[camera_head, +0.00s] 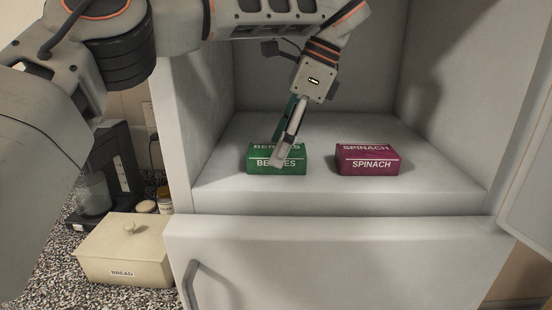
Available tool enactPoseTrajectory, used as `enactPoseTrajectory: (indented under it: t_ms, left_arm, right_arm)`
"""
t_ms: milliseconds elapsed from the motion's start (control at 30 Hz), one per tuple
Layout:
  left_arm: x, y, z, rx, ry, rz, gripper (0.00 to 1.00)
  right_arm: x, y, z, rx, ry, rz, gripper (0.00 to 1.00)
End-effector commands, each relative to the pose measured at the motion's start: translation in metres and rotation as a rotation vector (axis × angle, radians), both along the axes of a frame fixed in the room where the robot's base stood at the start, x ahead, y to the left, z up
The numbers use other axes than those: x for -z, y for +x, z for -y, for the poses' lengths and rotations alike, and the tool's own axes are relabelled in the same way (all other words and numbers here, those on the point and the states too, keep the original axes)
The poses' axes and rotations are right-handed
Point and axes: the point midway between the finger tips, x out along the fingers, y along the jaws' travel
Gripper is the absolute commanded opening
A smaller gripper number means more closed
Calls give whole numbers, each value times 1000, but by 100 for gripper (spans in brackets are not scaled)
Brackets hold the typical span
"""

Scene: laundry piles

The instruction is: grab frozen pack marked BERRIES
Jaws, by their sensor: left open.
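The green frozen pack marked BERRIES (263,168) lies on the white freezer shelf (330,197), left of centre. A magenta pack marked SPINACH (368,160) lies to its right, with a gap between them. My left gripper (284,155) reaches down from above over the BERRIES pack, and its fingers cover part of the lettering. The gripper is open, with its fingertips at the pack's top and front. I cannot tell whether they touch it. My right gripper is not in view.
The freezer side walls (200,120) stand left and right of the packs. A lower drawer front (330,262) is below the shelf. A cream BREAD box (125,250) and a coffee machine (105,175) stand on the speckled counter at left. The shelf right of SPINACH is clear.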

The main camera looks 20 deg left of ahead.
Motion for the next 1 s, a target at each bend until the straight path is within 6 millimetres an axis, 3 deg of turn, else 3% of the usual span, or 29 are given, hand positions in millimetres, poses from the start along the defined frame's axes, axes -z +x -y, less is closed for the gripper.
enactPoseTrajectory:
  t_ms: [767, 967, 1000]
  left_arm:
    - [5, 0, 0, 0, 0, -1, 68]
    - [5, 0, 0, 0, 0, -1, 19]
    - [5, 0, 0, 0, 0, -1, 18]
  right_arm:
    - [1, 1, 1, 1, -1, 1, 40]
    - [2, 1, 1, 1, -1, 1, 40]
    - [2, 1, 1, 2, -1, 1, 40]
